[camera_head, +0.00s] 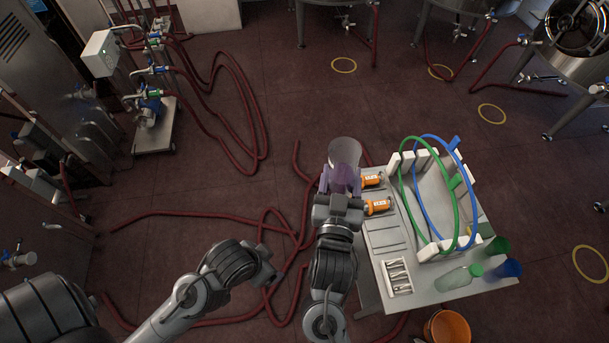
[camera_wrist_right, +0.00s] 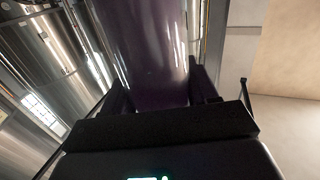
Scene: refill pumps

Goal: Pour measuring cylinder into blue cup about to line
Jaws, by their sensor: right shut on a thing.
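My right gripper (camera_head: 340,190) is shut on the measuring cylinder (camera_head: 345,153), a clear vessel with purple liquid in its lower part. The cylinder is held at the left edge of the table, away from the cups. In the right wrist view the cylinder (camera_wrist_right: 150,55) fills the space between the two dark fingers (camera_wrist_right: 158,98). The blue cup (camera_head: 509,268) stands at the table's near right corner. My left gripper (camera_head: 267,270) is empty over the floor, left of the table; its finger gap is not clear. The cup's line cannot be made out.
A green cup (camera_head: 497,246) stands beside the blue cup, and a pale green bottle (camera_head: 456,278) lies near them. Orange-labelled items (camera_head: 377,205) and a small white tray (camera_head: 397,277) are on the table (camera_head: 428,291). An orange bucket (camera_head: 447,327) is below.

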